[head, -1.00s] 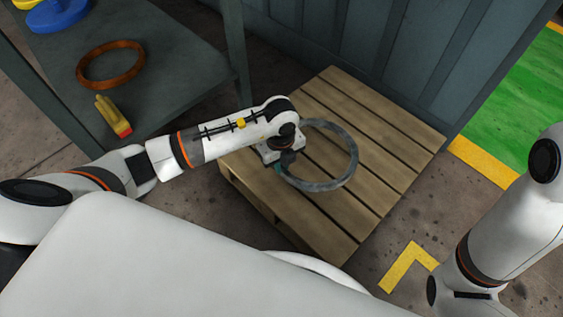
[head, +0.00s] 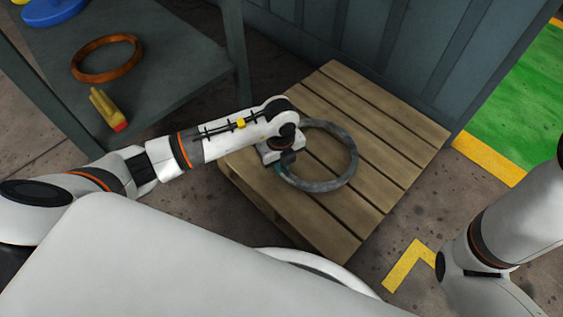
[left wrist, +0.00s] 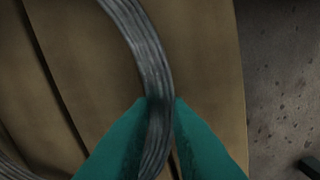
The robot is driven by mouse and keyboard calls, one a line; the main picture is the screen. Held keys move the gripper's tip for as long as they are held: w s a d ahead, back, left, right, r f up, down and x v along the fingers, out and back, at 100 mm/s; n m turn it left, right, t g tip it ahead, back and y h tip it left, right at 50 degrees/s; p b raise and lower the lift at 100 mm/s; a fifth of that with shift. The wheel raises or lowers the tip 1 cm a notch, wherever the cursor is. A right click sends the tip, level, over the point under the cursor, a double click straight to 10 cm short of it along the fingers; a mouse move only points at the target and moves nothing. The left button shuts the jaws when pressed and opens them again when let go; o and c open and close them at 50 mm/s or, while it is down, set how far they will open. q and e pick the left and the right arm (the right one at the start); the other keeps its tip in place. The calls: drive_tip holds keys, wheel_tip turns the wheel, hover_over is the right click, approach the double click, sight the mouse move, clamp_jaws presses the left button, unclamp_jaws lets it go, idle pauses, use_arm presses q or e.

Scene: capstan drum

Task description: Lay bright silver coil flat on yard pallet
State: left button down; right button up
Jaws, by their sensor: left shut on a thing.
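The silver coil (head: 352,160) is a grey ring of bundled strands over the wooden yard pallet (head: 400,128). It looks about level with the slats; I cannot tell whether it touches them. My left gripper (head: 281,167) is shut on the coil's near left side. In the left wrist view the teal fingertips (left wrist: 160,110) pinch the coil (left wrist: 150,65) from both sides, with pallet boards (left wrist: 205,70) behind it. The gripper and wrist hide the coil's left part in the head view. My right arm shows at the right edge, but its gripper is out of view.
A grey panelled wall (head: 400,45) stands behind the pallet. Yellow marks (head: 405,268) are on the floor.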

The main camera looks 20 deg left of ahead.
use_arm(q)
drive_tip(key=shift+f+b, duration=0.35)
drive_tip(key=shift+f, duration=0.55)
